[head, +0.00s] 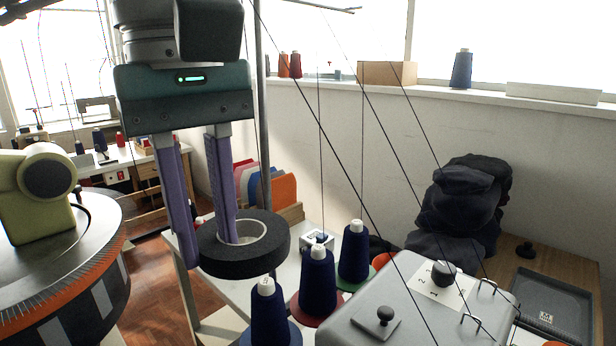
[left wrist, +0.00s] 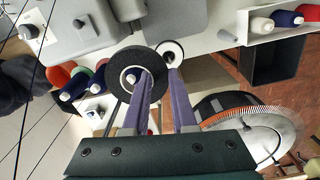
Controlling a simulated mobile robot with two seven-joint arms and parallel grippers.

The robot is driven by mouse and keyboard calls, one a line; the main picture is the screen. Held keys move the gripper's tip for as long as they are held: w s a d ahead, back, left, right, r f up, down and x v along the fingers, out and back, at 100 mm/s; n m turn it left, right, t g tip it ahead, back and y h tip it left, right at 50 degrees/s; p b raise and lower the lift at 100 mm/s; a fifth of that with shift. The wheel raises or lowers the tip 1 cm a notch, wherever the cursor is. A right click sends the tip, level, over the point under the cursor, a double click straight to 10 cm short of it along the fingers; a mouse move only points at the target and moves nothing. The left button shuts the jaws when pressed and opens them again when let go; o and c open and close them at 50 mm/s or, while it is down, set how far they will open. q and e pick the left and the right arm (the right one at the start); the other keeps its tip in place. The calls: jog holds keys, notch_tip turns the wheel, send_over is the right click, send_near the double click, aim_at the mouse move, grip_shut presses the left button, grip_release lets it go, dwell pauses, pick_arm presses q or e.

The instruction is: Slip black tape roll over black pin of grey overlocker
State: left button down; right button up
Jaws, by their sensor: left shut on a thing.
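My left gripper (head: 207,251) is shut on the black tape roll (head: 267,254), a flat ring with a pale core. One purple finger goes down into the hole and the other is outside the rim. The roll hangs above the white table, left of the grey overlocker (head: 455,317). In the left wrist view the roll (left wrist: 123,65) is at the fingertips. A short black pin (head: 384,316) with a rounded head stands on a small plate on the overlocker's top, to the right of the roll and apart from it. My right gripper is not in view.
Several dark blue thread cones (head: 317,283) stand between roll and overlocker. A black knob (head: 443,272) sits on a numbered plate. Thin dark threads cross above the overlocker. A round machine table (head: 95,226) is left; dark cloth (head: 462,205) and a tray (head: 560,310) are right.

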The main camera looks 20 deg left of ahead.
pick_arm(q)
jog(key=shift+s+a+f+n+b, duration=0.2)
jog(key=shift+a+f+n+b, duration=0.5)
jog(key=shift+f+n, duration=1.8)
jog(key=shift+s+a+f+n+b, duration=0.25)
jog(key=shift+f+n+b, duration=0.8)
jog(key=shift+f+n, duration=1.4)
jog(key=shift+s+a+f+n+b, duration=0.15)
jog(key=shift+a+f+n+b, duration=0.55)
jog(key=shift+f+n, duration=1.8)
jog(key=shift+n, duration=0.25)
jog(key=shift+d+f+b, duration=0.15)
jog(key=shift+f+b, duration=2.3)
jog(key=shift+b, duration=0.3)
jog(key=c, duration=0.6)
grip_release()
jog(key=shift+c, duration=0.2)
